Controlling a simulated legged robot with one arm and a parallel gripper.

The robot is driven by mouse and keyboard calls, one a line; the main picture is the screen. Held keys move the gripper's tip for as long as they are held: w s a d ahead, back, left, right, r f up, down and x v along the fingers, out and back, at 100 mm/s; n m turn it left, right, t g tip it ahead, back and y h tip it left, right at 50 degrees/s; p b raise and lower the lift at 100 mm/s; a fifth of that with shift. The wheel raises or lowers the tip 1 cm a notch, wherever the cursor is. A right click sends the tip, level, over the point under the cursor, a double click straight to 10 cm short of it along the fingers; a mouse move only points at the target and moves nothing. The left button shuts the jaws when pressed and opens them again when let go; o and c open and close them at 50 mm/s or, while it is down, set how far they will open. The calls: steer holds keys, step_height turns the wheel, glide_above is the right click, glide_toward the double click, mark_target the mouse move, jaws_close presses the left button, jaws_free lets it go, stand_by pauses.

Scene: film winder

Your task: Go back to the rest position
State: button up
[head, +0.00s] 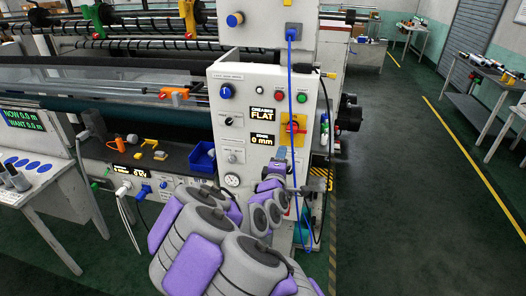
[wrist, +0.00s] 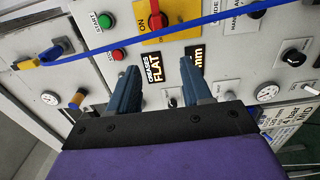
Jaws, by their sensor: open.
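My gripper (head: 281,156) is in front of the white control panel (head: 227,107) in the head view, below the red and yellow switch (head: 294,127). In the wrist view my gripper (wrist: 163,85) has its two blue fingers apart, with nothing between them. The panel face with the FLAT display (wrist: 153,68) shows behind the fingers. Whether the fingertips touch the panel cannot be told. My grey and purple arm reaches up from the bottom of the head view and hides the lower part of the panel.
A blue cable (head: 291,90) hangs down the panel's right side, close to my gripper; it crosses the wrist view (wrist: 150,37). A blue bin (head: 202,157) and small yellow parts (head: 150,144) sit on the machine at left. The green floor (head: 385,190) at right is clear.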

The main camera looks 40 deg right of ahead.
steer(key=s+a+f+m+g+y, duration=0.35)
steer(key=s+a+y, duration=0.2)
steer(key=a, duration=0.55)
steer(key=s+a+f+m+g+y, duration=0.2)
steer(key=s+a+m+g+y, duration=0.4)
steer(key=a, duration=0.5)
steer(key=s+a+r+g, duration=0.1)
steer(key=s+a, duration=0.3)
steer(key=s, duration=0.3)
steer(key=s+a+r+n+g+y, duration=0.1)
steer(key=s+a, duration=0.3)
steer(key=s, duration=0.4)
steer(key=s+a+r+g+y, duration=0.1)
steer(key=s+a, duration=0.3)
steer(key=s, duration=0.4)
steer(key=shift+s+a+r+g+b, duration=0.2)
steer(key=shift+a+r+g+b, duration=0.2)
steer(key=shift+r, duration=0.25)
